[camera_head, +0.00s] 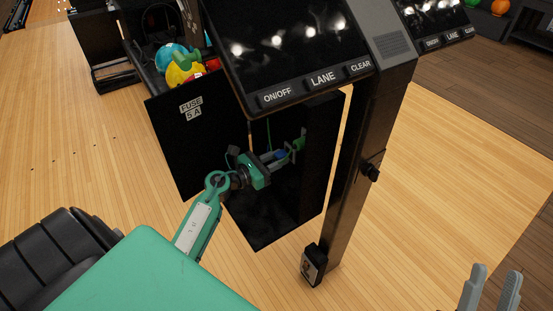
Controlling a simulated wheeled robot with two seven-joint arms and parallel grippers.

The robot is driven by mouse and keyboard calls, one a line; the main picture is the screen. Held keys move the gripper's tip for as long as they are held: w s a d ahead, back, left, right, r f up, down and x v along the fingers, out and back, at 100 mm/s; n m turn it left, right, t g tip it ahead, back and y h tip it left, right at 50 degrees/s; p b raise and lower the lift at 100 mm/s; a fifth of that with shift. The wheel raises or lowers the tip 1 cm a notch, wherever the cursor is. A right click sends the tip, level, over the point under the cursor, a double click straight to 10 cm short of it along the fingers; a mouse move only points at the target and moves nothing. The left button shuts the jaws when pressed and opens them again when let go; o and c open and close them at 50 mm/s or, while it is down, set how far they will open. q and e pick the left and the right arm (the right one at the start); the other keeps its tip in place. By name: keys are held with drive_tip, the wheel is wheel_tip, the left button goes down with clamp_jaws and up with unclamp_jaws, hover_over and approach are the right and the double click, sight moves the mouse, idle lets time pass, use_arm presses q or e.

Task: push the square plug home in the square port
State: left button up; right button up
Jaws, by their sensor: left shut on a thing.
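My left gripper (276,158) reaches into the open black cabinet under the console and is shut on a small piece at its fingertips. A small blue part (280,154) shows there, most likely the square plug, but its shape is too small to tell. A green part (299,143) with a thin cable sits just beyond it, by the cabinet's inner right side. The square port cannot be made out, and I cannot tell how far the plug is in. My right gripper (496,268) is open and empty at the bottom right, far from the cabinet.
The cabinet's open door (185,150) reads FUSE 5 A. A console (300,50) with ON/OFF, LANE and CLEAR buttons overhangs the opening. A dark post (362,165) stands right of it. Colourful balls (180,72) lie behind. A black seat (60,250) is at lower left.

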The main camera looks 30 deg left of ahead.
use_arm(q)
drive_tip(key=shift+w+d, duration=0.2)
drive_tip(key=shift+w, duration=0.3)
idle(1.1)
drive_tip(key=o, duration=1)
drive_tip(key=v, duration=1.4)
drive_tip(key=shift+w, duration=0.1)
